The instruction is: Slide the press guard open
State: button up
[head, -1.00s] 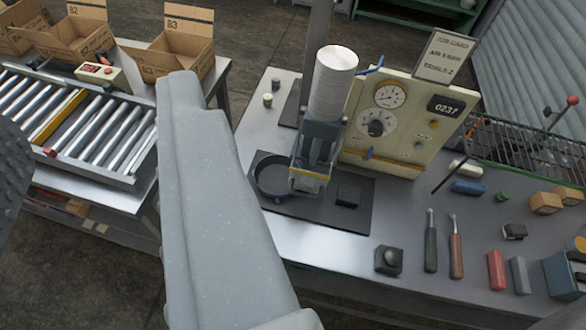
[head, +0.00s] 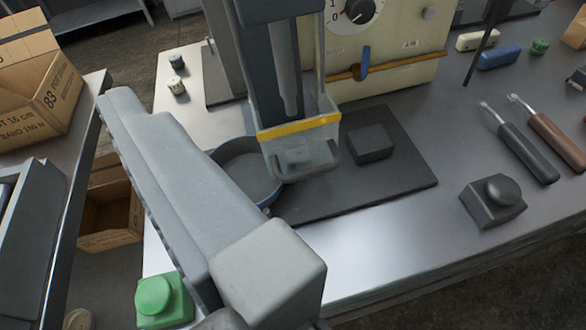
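The press guard (head: 328,106) is a clear box with a yellow strip across its front, in the upper middle of the head view. It hangs around the lower part of the grey press (head: 262,80) and sits low, close over the dark base plate (head: 340,200). A round dark pan (head: 238,165) lies at the left of the guard, partly hidden by my grey arm link. My arm crosses the view from the left to the bottom middle, left of the guard. No gripper fingers show, so whether they are open or shut is hidden.
A dark block (head: 369,143) sits right of the guard. The dial panel (head: 400,45) stands behind it. A green button (head: 163,298) is at the lower left. A cardboard box (head: 40,95) stands far left.

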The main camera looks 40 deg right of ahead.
jog(key=d+f+m+h+b, duration=0.25)
jog(key=d+f, duration=0.25)
jog(key=f, duration=0.7)
jog(key=g+h+b, duration=0.2)
jog(key=h, duration=0.3)
send_near(299, 140)
jog(key=x, duration=0.2)
jog(key=f+x, duration=0.1)
jog(key=x, duration=0.2)
jog(key=f+x, duration=0.1)
jog(key=x, duration=0.2)
jog(key=shift+w+d+b, duration=0.1)
jog(key=shift+b, duration=0.25)
jog(key=shift+c, duration=0.4)
